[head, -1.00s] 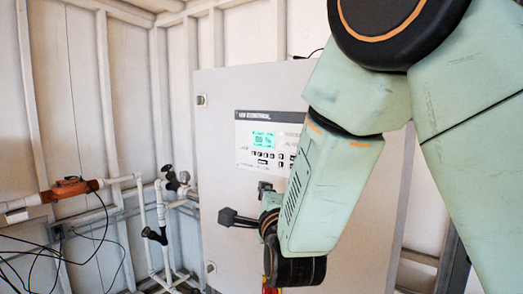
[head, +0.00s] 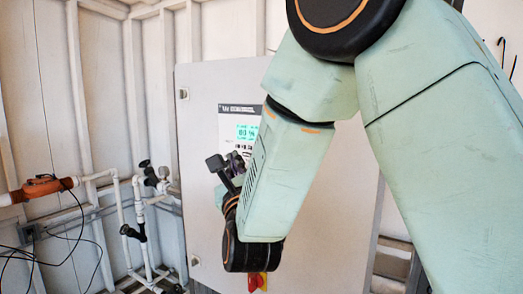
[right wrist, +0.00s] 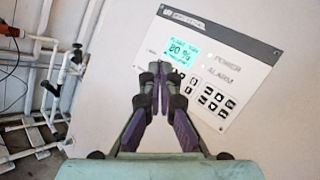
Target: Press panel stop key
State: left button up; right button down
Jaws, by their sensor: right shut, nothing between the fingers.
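The control panel (head: 238,112) is on the front of a grey cabinet, with a lit green display (head: 247,132). My arm hides much of its key area in the head view. In the right wrist view the panel (right wrist: 245,62) shows its display (right wrist: 181,50), POWER and ALARM labels and several small dark keys (right wrist: 215,98). I cannot read which key is stop. My right gripper (head: 236,157) is shut and empty, in front of the panel's lower left part. In the right wrist view its fingertips (right wrist: 155,68) overlap the area just left of the keys; contact is unclear. My left gripper is not in view.
The cabinet door (head: 330,220) is broad and flat. A red and yellow switch (head: 257,281) sits low on it. White pipes with dark valves (head: 140,215), an orange fitting (head: 42,186) and black cables (head: 70,230) stand to the left.

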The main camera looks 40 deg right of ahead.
jog(key=w+d+p, duration=0.1)
jog(key=w+d, duration=0.2)
jog(key=d, duration=0.5)
jog(key=shift+w+p, duration=0.15)
jog(key=shift+p, duration=0.25)
jog(key=shift+s+d+r, duration=0.1)
jog(key=shift+s+d, duration=0.1)
jog(key=shift+s, duration=0.05)
jog(key=shift+w+a, duration=0.1)
jog(key=shift+w, duration=0.15)
jog(key=shift+s, duration=0.25)
dwell(0.5)
jog(key=shift+w, duration=0.1)
jog(key=shift+w+d+b, duration=0.25)
jog(key=shift+d+b, duration=0.1)
jog(key=shift+d, duration=0.05)
